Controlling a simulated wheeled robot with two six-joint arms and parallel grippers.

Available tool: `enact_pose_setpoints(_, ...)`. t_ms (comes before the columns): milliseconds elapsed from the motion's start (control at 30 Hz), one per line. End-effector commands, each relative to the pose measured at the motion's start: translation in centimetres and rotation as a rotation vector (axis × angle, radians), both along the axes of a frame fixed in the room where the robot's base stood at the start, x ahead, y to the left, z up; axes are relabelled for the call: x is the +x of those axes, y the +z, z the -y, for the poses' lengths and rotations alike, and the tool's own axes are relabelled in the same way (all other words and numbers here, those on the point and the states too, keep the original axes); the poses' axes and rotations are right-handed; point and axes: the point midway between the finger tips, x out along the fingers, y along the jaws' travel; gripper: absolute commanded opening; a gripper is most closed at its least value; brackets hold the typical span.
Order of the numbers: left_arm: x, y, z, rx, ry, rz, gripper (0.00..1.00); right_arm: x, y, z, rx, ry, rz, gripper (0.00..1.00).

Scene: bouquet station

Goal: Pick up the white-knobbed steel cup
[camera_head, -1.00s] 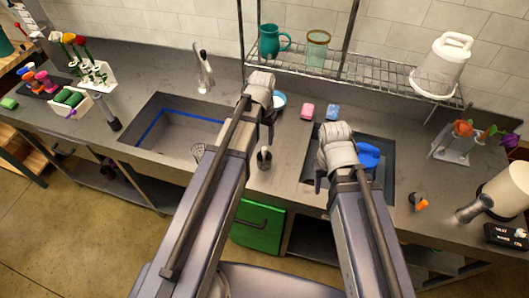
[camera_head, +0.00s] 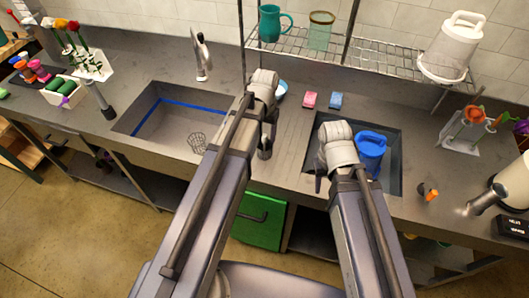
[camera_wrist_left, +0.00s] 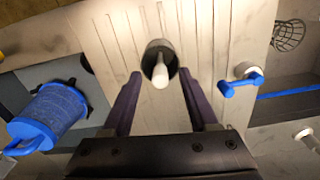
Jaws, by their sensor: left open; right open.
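The steel cup with a white knob (camera_wrist_left: 158,62) stands on the ribbed grey counter between the two sinks. In the left wrist view it lies between the fingertips of my left gripper (camera_wrist_left: 160,82), which is open; I see no firm contact. In the head view the cup (camera_head: 265,151) is partly hidden by my left gripper (camera_head: 269,122), which hangs just above it. My right gripper (camera_head: 321,176) is open and empty, over the left part of the right-hand sink.
A blue lidded jug (camera_head: 371,146) stands in the right-hand sink (camera_head: 398,150). A wire basket (camera_head: 197,142) is in the left-hand sink (camera_head: 150,125). A blue-handled brush (camera_wrist_left: 240,82) lies near the cup. Pink (camera_head: 309,99) and blue (camera_head: 335,100) sponges lie behind.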

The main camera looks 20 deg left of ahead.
Motion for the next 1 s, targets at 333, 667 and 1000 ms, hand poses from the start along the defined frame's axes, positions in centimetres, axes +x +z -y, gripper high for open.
enact_pose_setpoints(333, -0.03, -1.17, -0.04, 0.0, 0.0, 0.0, 0.6, 0.0, -1.18, 0.0, 0.0, -0.001, 0.0, 0.5)
enact_pose_setpoints(667, -0.03, -1.18, -0.04, 0.0, 0.0, 0.0, 0.25, 0.0, -1.18, 0.0, 0.0, -0.001, 0.0, 0.5)
enact_pose_setpoints(1000, -0.03, -1.18, -0.04, 0.0, 0.0, 0.0, 0.0, 0.0, -1.18, 0.0, 0.0, 0.0, 0.0, 0.5)
